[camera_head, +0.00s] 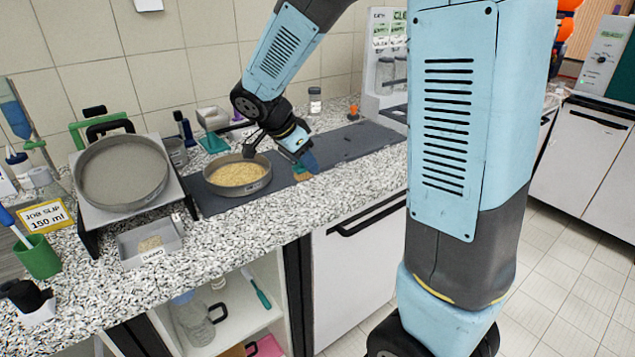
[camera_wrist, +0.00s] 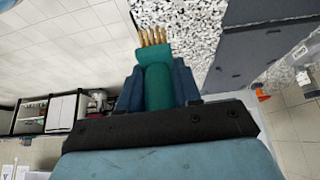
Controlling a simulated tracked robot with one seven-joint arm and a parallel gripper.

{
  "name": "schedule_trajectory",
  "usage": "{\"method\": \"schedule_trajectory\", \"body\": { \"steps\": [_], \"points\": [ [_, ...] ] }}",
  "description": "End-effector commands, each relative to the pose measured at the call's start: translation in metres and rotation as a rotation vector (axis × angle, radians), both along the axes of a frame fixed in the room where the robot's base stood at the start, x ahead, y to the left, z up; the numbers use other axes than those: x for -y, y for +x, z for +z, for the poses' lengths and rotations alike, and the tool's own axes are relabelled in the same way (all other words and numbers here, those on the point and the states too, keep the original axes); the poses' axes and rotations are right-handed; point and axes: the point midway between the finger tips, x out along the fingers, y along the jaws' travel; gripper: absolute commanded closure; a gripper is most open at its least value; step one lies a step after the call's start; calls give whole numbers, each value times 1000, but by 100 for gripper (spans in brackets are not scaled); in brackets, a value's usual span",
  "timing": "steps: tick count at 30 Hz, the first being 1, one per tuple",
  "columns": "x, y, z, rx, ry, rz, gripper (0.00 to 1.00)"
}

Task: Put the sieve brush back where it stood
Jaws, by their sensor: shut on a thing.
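The sieve brush (camera_wrist: 157,80) has a teal-green handle and tan bristles. In the wrist view my gripper (camera_wrist: 158,92) is shut on its handle, with a dark blue finger on each side and the bristles pointing away from the palm. In the head view my gripper (camera_head: 306,158) is low over the bench mat, right of the sieve of yellow grains (camera_head: 238,174). A small green and tan part of the brush (camera_head: 300,174) shows below the fingers. I cannot tell whether the bristles touch the mat or counter.
An empty sieve (camera_head: 122,172) leans on a dark stand at left. A green cup (camera_head: 39,257) holding a blue-handled tool stands front left. A small metal tray (camera_head: 168,229) holds some grains. The dark mat (camera_head: 355,142) is mostly clear to the right. A jar (camera_head: 315,100) stands behind.

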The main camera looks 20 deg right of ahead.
Motion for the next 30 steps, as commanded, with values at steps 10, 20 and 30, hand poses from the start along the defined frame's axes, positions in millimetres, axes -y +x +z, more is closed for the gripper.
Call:
{"method": "schedule_trajectory", "body": {
  "steps": [10,20,30],
  "points": [
    [38,47,-42,-3,0,5,97],
    [52,66,-70,1,1,8,97],
    [57,71,-103,-3,0,10,97]
  ]
}}
